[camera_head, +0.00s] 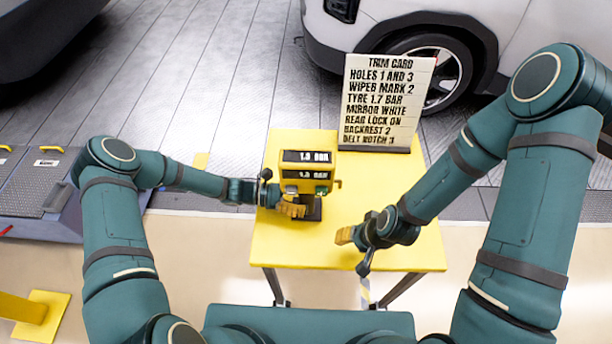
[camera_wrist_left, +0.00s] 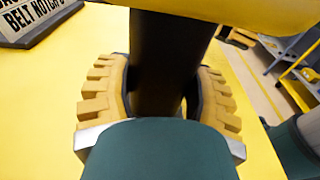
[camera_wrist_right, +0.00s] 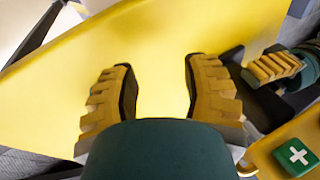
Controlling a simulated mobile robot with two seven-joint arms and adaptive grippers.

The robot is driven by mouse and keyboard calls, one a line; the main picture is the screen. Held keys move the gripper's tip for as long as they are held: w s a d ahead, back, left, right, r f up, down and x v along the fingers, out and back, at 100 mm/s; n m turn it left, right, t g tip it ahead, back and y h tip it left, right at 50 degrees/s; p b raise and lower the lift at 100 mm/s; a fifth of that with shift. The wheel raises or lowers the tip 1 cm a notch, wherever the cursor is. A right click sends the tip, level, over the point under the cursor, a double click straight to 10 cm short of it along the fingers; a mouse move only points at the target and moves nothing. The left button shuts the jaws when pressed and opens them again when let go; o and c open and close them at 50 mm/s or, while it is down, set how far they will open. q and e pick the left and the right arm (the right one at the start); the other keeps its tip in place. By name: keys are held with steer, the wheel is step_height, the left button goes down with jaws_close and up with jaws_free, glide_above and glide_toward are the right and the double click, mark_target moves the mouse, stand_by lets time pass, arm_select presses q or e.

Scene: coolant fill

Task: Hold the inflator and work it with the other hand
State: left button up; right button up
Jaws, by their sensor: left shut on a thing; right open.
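The inflator (camera_head: 307,172) is a yellow box on a dark post, standing on the yellow table. It has two dark readouts; the upper seems to read 1.9 BAR and the lower 1.3 BAR, but the digits are small. My left gripper (camera_head: 291,209) is shut around the inflator's dark post (camera_wrist_left: 165,60), below the box. In the right wrist view a green button with a white plus (camera_wrist_right: 297,156) shows on the yellow box. My right gripper (camera_head: 355,250) is open and empty over the table, to the right of the inflator and nearer me. Its fingers show apart in the right wrist view (camera_wrist_right: 160,95).
A trim card (camera_head: 384,100) stands at the table's back; one line says TYRE 1.7 BAR. A white car (camera_head: 480,30) is behind, and a dark ramp (camera_head: 35,185) at the left.

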steer(key=shift+o, duration=0.2)
jaws_close()
stand_by(1.3)
